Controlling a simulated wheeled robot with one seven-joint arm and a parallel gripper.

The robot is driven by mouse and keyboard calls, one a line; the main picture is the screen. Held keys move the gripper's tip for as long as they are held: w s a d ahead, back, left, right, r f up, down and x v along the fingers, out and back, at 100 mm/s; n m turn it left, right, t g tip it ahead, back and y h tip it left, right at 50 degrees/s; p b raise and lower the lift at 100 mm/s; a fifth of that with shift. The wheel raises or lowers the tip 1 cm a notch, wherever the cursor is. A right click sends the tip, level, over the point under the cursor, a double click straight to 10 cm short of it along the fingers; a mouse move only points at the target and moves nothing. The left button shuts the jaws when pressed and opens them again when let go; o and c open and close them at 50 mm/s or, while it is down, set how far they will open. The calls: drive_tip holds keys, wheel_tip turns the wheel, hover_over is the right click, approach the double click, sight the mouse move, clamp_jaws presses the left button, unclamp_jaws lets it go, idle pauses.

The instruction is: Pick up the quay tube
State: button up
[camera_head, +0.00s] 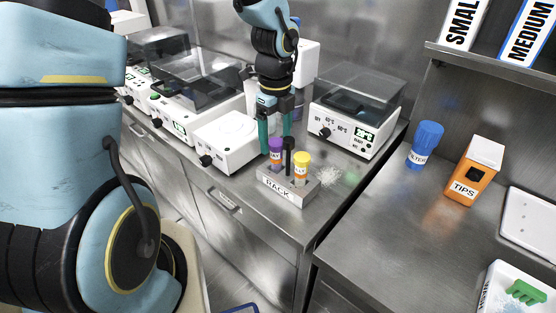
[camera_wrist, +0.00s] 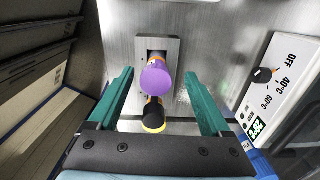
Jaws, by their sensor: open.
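A tube with a purple cap (camera_head: 276,145) stands upright in the grey rack (camera_head: 285,196). I cannot read which one is named quay. My gripper (camera_head: 276,139) points down over the rack, its green fingers open on either side of the purple-capped tube. In the wrist view the purple cap (camera_wrist: 155,79) lies between the spread fingers (camera_wrist: 157,72). A black top with a yellow edge (camera_wrist: 154,116) shows nearer the palm.
White lab devices (camera_head: 228,141) stand left of the rack, and a lidded device with a dial (camera_head: 352,124) stands behind it at right.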

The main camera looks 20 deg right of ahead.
sight(276, 156)
drive_tip(key=f, duration=0.2)
drive_tip(key=s+f, duration=0.1)
drive_tip(key=f, duration=0.1)
drive_tip(key=shift+a+f+p, duration=0.1)
drive_tip(key=shift+f+p, duration=0.25)
drive_tip(key=shift+p, duration=0.05)
drive_tip(key=shift+w+f, duration=0.1)
drive_tip(key=shift+f, duration=0.4)
clamp_jaws()
